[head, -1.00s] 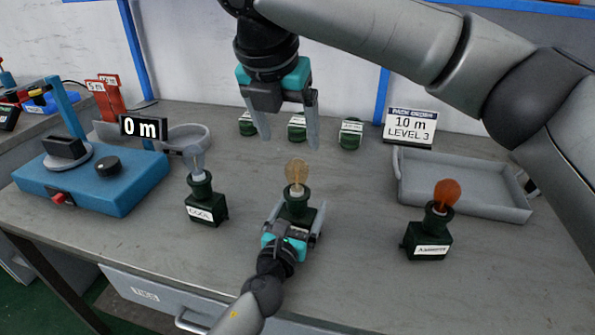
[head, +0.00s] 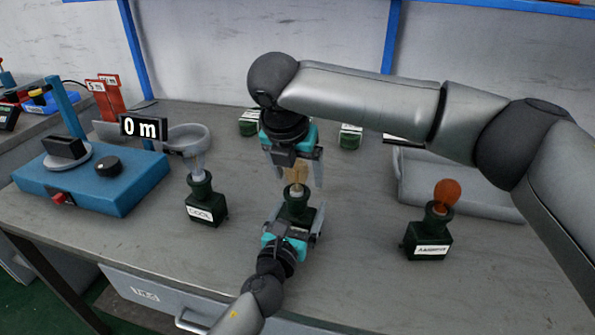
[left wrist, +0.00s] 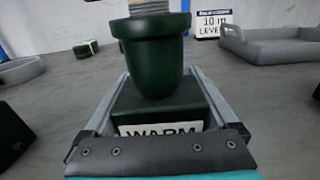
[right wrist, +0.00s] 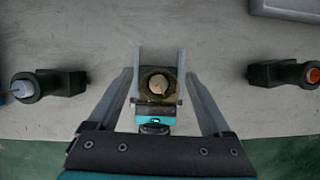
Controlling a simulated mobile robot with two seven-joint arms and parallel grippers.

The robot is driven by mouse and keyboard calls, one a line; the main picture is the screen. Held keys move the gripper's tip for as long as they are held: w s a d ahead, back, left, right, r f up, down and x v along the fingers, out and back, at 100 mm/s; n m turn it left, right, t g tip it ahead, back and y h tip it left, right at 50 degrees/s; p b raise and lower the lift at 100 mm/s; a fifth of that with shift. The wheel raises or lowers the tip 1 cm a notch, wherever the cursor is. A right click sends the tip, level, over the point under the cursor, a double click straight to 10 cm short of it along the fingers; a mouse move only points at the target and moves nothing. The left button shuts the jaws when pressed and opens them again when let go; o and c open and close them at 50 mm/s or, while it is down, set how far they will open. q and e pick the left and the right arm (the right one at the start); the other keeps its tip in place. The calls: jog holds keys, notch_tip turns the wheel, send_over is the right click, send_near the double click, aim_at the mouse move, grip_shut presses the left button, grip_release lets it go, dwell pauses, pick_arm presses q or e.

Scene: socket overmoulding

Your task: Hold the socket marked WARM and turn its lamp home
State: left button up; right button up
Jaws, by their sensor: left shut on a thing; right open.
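The green socket marked WARM (left wrist: 157,112) stands upright on the table in the left wrist view, and its threaded lamp base shows above the collar. In the head view the same socket (head: 298,208) is clasped at its block by my left gripper (head: 291,232), shut on it from the front. Its clear yellowish lamp (head: 297,173) stands upright in the top. My right gripper (head: 294,178) is open above, pointing down, its fingers on either side of the lamp. In the right wrist view the lamp (right wrist: 158,84) sits between and beyond the open fingers.
A COOL socket (head: 203,204) with a pale lamp stands to the left, and another socket (head: 428,240) with an orange lamp to the right. A blue machine (head: 100,185) with a 0 m display is at the left. A grey tray (head: 460,195) is at the back right.

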grip_shut()
dwell(0.6)
